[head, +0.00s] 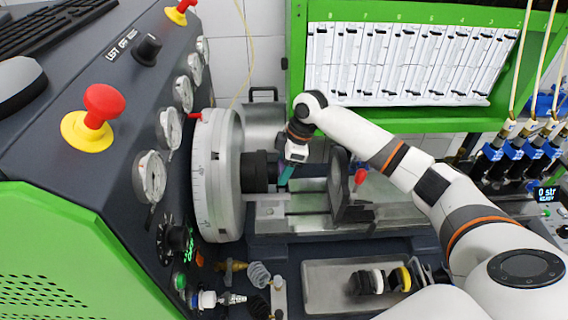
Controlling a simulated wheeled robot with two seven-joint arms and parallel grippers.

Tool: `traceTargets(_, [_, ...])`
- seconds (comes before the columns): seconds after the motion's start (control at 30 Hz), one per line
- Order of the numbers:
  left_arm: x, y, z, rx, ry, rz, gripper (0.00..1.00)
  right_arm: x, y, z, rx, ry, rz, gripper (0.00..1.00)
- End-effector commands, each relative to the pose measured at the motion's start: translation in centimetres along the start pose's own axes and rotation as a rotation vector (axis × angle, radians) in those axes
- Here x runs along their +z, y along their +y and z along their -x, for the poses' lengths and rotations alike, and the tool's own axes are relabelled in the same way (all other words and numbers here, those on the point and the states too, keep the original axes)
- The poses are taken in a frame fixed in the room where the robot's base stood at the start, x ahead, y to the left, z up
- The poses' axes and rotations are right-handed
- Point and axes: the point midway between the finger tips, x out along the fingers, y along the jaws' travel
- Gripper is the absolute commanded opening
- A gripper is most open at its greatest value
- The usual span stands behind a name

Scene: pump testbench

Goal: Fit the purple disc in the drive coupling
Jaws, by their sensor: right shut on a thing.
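The drive coupling's black hub (256,172) sits at the middle of the large grey graduated wheel (216,172), facing right. My right gripper (288,172) comes in from the right and points down just right of the hub. A teal piece (286,174), seen nearly edge-on, shows at its fingertips, and the jaws are shut on it. I cannot tell whether it touches the hub. No purple disc can be made out. My left gripper is out of view.
A grey upright plate (340,185) stands on the bench bed, with a red knob (360,176) beside it. A metal tray (325,295) in front holds black, white and yellow parts (405,279). Dial gauges (150,177) line the console at left.

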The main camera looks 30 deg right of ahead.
Motion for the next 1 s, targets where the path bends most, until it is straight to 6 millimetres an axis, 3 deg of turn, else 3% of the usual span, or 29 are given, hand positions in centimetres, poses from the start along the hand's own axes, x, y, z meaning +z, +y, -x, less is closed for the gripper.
traceTargets(0.27, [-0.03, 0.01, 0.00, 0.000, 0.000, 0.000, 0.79, 0.03, -0.01, 0.01, 0.000, -0.001, 0.001, 0.48])
traceTargets(0.3, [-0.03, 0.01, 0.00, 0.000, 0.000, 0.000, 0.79, 0.03, -0.01, 0.02, 0.000, -0.001, 0.001, 0.69])
traceTargets(0.43, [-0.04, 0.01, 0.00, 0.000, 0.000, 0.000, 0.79, 0.03, -0.01, 0.02, 0.000, -0.001, 0.001, 0.88])
traceTargets(0.6, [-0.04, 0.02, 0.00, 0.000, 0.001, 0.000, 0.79, 0.02, -0.01, 0.03, -0.001, -0.001, 0.001, 0.88])
traceTargets(0.7, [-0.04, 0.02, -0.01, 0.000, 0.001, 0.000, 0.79, 0.01, 0.00, 0.01, 0.000, 0.000, 0.001, 1.00])
traceTargets(1.0, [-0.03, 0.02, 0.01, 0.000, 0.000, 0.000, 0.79, 0.11, -0.02, 0.30, -0.001, -0.001, 0.001, 1.00])
